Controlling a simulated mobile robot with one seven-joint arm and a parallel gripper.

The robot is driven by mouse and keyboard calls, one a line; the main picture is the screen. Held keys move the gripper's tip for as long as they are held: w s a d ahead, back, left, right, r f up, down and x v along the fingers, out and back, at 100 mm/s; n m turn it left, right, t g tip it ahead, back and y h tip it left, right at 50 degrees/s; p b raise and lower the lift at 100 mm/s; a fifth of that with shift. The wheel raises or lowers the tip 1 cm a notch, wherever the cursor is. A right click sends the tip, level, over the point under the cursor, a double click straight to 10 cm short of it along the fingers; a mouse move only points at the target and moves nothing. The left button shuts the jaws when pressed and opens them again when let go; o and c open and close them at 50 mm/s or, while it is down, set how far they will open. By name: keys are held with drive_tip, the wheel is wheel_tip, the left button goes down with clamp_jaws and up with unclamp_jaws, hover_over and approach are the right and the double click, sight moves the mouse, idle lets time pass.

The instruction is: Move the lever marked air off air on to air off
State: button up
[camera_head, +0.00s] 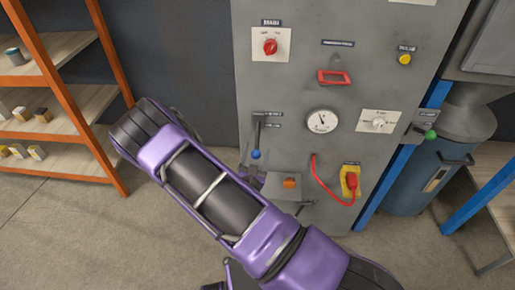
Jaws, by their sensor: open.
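A lever with a blue ball knob (256,154) is on the grey panel, left of the round gauge. Its handle points down, and small dark labels sit at its upper end, too small to read. Another lever with a green knob (430,134) sticks out at the panel's right edge, also with a small label. I cannot read which lever is marked air off air on. My gripper (250,178) is just below the blue knob, partly hidden behind my purple arm. It is open, and I see nothing held in it. I cannot tell whether it touches the lever.
The grey panel (300,90) carries a red rotary knob (270,47), a red frame-shaped handle (333,77), a gauge (322,121) and a yellow socket with a red plug (351,181). An orange button box (290,183) juts out near my gripper. Orange shelving (75,95) stands left.

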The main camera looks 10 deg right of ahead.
drive_tip(key=shift+x, duration=1.05)
clamp_jaws()
idle(0.7)
